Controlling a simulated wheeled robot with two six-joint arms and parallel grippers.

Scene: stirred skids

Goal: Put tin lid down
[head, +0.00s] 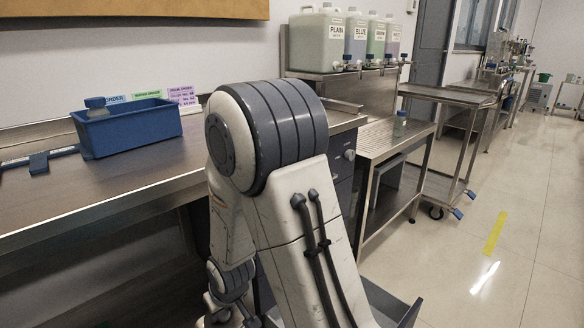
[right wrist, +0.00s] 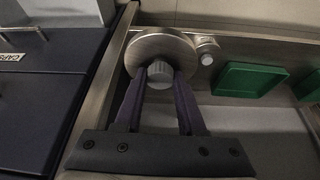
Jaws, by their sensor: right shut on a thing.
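The tin lid (right wrist: 160,45) is a round brushed-metal disc with a ridged grey knob (right wrist: 160,74), in the upper middle of the right wrist view. My right gripper (right wrist: 161,80) is shut on the knob, one dark finger on each side. The lid overlaps a metal edge below it; I cannot tell whether it touches. In the head view my right arm fills the middle, and the lid does not show clearly there. My left gripper is not in view.
Dark drawer fronts (right wrist: 40,95) lie left of the lid in the wrist view; a green tray (right wrist: 248,79) and a small round metal fitting (right wrist: 207,51) lie right. In the head view, a blue bin (head: 130,128) stands on the steel bench (head: 90,190); labelled jugs (head: 318,42) stand behind.

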